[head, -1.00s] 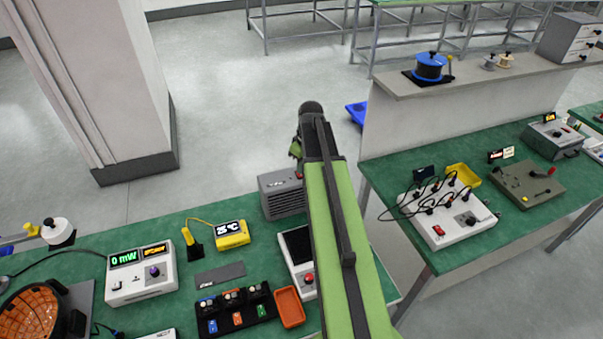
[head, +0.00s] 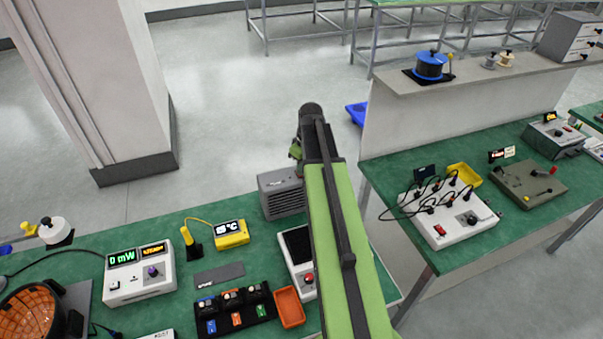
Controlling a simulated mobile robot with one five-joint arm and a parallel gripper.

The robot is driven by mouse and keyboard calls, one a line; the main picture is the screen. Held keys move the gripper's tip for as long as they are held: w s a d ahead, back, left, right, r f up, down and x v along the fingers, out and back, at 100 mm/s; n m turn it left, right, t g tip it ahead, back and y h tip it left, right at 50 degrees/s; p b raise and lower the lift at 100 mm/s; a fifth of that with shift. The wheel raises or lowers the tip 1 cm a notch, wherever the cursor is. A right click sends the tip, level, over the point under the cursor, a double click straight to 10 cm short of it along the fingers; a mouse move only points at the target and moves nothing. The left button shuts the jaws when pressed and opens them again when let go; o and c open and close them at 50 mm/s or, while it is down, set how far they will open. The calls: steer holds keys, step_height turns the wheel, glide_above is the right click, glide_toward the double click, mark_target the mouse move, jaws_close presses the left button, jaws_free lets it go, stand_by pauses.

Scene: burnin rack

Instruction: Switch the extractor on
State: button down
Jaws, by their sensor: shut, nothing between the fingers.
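A grey box with a slatted grille front (head: 284,199), which looks like the extractor, stands at the back edge of the left green bench. Its right side is close to my raised green arm in the picture and partly covered by it. I cannot make out its switch or whether it is on. My arm rises from the bottom of the view and bends at a dark joint beyond the bench's back edge. A small green part of my arm shows just left of that joint. My gripper's fingers are hidden behind the arm.
The left bench holds a power meter (head: 139,272), a yellow temperature display (head: 231,234), an orange tray (head: 289,307), a black block with coloured labels (head: 235,311) and a white device with a red knob (head: 297,262). A right bench (head: 400,236) stands across a gap.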

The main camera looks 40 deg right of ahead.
steer(key=shift+f, duration=0.2)
step_height(320, 180, up, 7)
steer(key=p, duration=0.6)
steer(key=shift+p, duration=0.35)
